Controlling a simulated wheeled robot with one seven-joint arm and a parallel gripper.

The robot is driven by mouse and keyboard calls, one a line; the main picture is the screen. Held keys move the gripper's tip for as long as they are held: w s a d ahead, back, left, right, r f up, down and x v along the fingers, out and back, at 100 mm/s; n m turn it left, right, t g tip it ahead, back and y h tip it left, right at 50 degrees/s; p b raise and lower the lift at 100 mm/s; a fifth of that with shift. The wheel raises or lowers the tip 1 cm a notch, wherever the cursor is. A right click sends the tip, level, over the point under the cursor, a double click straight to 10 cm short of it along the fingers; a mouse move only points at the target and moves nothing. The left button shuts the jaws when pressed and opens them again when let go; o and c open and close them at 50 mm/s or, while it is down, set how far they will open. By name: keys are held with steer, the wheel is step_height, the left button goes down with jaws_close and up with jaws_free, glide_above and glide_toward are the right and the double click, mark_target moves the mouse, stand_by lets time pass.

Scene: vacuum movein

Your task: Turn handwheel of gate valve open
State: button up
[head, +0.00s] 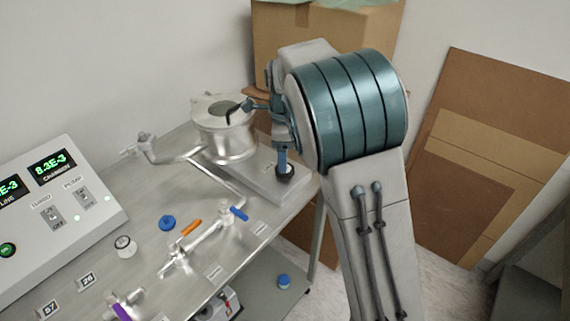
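I cannot tell for sure which part is the gate valve's handwheel. A round blue knob (167,222) sits on the bench left of the pipework. A dark round knob (285,173) with a blue stem above it stands on a flat grey block (262,182) at the bench's right edge, just below my wrist. My gripper (243,108) is beside the rim of the round metal chamber (223,143), with dark finger-like parts reaching over it. My arm hides much of the hand, so its opening and any contact are unclear.
A control box (55,205) with green displays stands at the left. Pipes with an orange handle (191,228), a blue handle (239,214) and a purple handle (121,311) cross the bench (150,265). Cardboard boxes (275,40) stand behind, and flat cardboard sheets (480,160) lean on the wall.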

steer(key=shift+f, duration=2.35)
steer(key=c, duration=1)
steer(key=shift+o, duration=0.2)
